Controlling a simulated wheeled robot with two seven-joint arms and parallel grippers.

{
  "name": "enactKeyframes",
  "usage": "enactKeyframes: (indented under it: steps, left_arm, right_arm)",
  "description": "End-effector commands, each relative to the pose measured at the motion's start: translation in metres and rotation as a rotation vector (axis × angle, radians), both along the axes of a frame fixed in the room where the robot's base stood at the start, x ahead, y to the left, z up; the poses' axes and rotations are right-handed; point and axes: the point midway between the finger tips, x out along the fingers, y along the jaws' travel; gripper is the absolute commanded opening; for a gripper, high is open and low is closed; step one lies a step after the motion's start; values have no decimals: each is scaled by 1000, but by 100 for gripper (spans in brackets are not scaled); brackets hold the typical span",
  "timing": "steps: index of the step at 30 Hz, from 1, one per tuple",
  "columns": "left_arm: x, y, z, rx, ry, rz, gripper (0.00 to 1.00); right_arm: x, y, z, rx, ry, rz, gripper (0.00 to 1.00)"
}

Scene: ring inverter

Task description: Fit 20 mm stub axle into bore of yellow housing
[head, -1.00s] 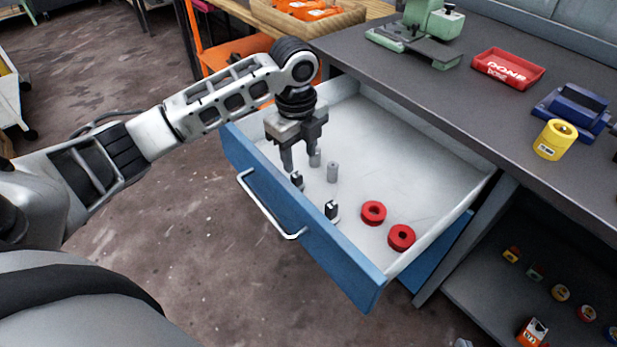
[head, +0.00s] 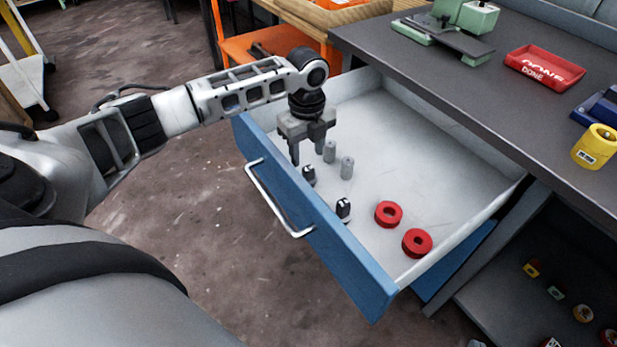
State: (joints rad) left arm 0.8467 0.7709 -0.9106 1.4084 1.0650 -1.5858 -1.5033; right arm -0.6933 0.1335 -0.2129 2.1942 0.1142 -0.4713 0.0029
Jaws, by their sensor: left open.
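Two grey stub axles stand upright in the open drawer, a rear one (head: 330,152) and a nearer one (head: 347,168). I cannot tell which is 20 mm. My left gripper (head: 307,158) points down into the drawer with its fingers apart, just left of and close to the rear axle; it holds nothing that I can see. The yellow housing (head: 595,147) stands on the bench top at the right edge, with its bore facing up. My right gripper is out of view.
A red DONE tray (head: 544,72) and a green press (head: 450,35) stand on the bench.

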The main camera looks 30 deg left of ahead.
Motion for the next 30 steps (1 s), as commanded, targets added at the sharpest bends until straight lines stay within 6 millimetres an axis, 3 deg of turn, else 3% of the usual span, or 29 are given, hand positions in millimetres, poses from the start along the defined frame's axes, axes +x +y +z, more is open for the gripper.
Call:
enactKeyframes:
  steps: [9,19,24,30]
  left_arm:
    - [-7,-8,-44,2,4,1,45]
    - [-7,-8,-50,2,1,0,45]
    - [-7,-8,-50,2,1,0,0]
    - [-7,-7,-49,1,0,0,0]
  right_arm:
    - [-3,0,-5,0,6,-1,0]
    - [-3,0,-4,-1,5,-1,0]
    - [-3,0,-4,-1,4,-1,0]
    - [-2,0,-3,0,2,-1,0]
